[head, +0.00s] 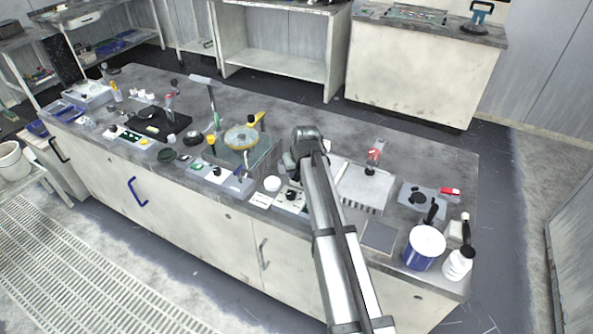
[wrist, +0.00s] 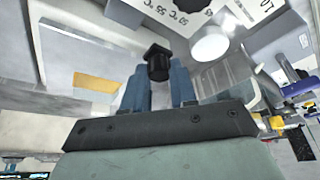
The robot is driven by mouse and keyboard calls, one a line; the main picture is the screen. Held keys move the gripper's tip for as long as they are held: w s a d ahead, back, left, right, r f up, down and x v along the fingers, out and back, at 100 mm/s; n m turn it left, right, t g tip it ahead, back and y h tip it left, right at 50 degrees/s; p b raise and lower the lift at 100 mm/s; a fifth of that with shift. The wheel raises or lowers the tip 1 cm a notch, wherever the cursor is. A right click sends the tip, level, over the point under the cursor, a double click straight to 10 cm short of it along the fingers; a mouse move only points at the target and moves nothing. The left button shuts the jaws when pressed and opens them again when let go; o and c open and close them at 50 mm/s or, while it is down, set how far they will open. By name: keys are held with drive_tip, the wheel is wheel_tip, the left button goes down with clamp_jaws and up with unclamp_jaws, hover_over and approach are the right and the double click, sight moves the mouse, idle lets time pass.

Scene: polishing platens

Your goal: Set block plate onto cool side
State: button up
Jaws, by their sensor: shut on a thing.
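My gripper (wrist: 160,84) is shut on a black knob (wrist: 158,60), held between its two blue fingers in the wrist view. The knob appears to be the block plate's handle; I cannot clearly make out the plate's edge. In the head view my arm covers the gripper and most of what it holds, over the middle of the bench. A pale metal slab with a ribbed front edge (head: 362,192) lies just right of my arm. It looks like the cool side, but I see no label on it. Whether the held piece touches anything below is hidden.
A control box with a black dial (head: 291,195) and a white round lid (head: 272,184) sit left of my arm. A red-topped item (head: 375,155) stands at the slab's back. A blue-and-white pot (head: 424,247) and white bottle (head: 458,262) stand at the front right.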

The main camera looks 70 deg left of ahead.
clamp_jaws()
drive_tip(key=w+d, duration=1.2)
drive_tip(key=shift+w+d, duration=0.15)
drive_tip(key=shift+d, duration=0.05)
drive_tip(key=shift+o, duration=2.4)
unclamp_jaws()
drive_tip(key=shift+w+d, duration=0.1)
drive_tip(key=o, duration=0.3)
drive_tip(key=v, duration=1.3)
drive_tip(key=shift+r, duration=0.35)
